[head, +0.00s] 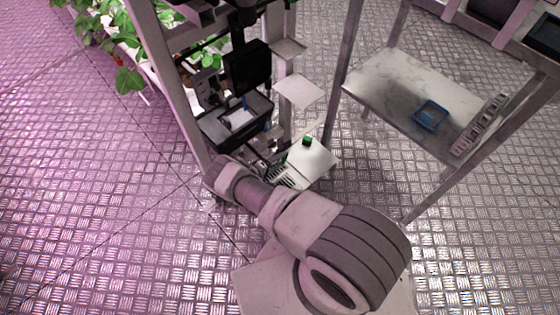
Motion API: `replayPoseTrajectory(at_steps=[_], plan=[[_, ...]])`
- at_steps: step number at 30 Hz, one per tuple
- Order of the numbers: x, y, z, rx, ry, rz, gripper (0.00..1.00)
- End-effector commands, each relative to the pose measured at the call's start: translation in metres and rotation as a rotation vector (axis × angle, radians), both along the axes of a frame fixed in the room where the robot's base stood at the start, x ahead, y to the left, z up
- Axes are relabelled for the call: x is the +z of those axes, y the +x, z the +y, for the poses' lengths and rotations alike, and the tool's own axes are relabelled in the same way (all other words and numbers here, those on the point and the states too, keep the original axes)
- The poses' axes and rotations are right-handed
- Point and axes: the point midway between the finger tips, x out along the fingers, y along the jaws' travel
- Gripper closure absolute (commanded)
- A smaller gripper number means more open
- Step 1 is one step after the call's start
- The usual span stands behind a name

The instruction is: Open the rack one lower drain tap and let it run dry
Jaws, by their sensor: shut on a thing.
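My arm reaches from the bottom right up to the rack (163,78) with plants at the upper left. My gripper (272,146) is small and dark at the foot of the rack's equipment, partly hidden behind my wrist. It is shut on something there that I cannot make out. I cannot pick out the lower drain tap for certain, nor tell whether it is open or whether water runs. A small blue part (244,102) stands above a black tray (215,131) with a white piece in it.
A white box (318,160) with a green part (307,141) stands just right of the gripper. A metal table (385,78) at the right holds a blue dish (432,116) and a row of small pale items (478,128). The patterned metal floor (100,230) at the left is clear.

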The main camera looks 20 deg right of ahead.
Motion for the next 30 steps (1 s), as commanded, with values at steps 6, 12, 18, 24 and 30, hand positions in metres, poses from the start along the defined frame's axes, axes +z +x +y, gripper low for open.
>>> replayPoseTrajectory(at_steps=[6,12,18,24,30], plan=[[0.0,-0.001,-0.002,-0.003,-0.003,0.001,0.86],[0.0,-0.001,-0.002,-0.003,-0.003,0.002,0.12],[0.0,-0.001,-0.001,-0.001,-0.002,0.001,0.0],[0.003,-0.002,0.004,0.0,0.0,0.001,0.0],[0.018,-0.013,0.034,0.003,-0.001,0.001,0.0]])
